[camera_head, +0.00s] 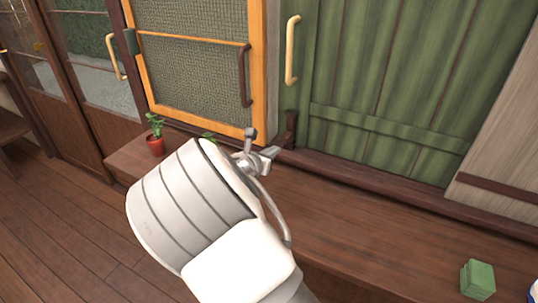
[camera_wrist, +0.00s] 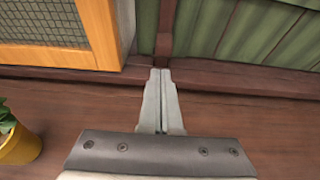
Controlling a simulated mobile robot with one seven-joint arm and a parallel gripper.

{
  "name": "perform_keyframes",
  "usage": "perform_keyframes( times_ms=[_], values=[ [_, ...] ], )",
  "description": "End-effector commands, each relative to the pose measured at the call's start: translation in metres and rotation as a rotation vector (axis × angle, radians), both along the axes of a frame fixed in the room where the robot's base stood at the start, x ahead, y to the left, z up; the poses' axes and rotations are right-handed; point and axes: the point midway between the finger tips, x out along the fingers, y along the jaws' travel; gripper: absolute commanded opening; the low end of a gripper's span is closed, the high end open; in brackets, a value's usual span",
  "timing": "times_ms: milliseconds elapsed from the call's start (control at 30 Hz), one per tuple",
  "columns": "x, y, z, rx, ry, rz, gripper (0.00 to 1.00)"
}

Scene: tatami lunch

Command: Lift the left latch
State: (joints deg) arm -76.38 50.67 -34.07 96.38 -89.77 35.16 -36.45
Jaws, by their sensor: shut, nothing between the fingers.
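My gripper (camera_head: 262,154) is over the wooden ledge, in front of the corner where the orange-framed screen door (camera_head: 190,123) meets the green plank door (camera_head: 350,90). In the wrist view my gripper (camera_wrist: 160,73) has its two fingers together and empty. A short dark wooden upright piece (camera_head: 291,131) stands at that corner; it also shows in the wrist view (camera_wrist: 165,35), just beyond the fingertips. A small dark green block (camera_head: 131,41) sits on the screen door's left edge. I cannot tell which of these is the left latch.
The ledge (camera_head: 385,225) is clear at its middle. A red-potted plant (camera_head: 156,146) stands at left, and a yellow pot (camera_wrist: 18,146) is close left of my gripper. A green box (camera_head: 478,278) lies at right. Handles (camera_head: 243,76) (camera_head: 292,50) project from the doors.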

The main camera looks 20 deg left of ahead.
Motion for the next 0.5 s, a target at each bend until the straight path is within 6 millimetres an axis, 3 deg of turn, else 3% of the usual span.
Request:
perform_keyframes(
  times_ms=[200,500],
  values=[
    [0.035,-0.003,-0.013,0.0,0.0,-0.002,0.0],
    [0.049,-0.004,-0.018,0.0,0.0,0.0,0.0]
  ],
)
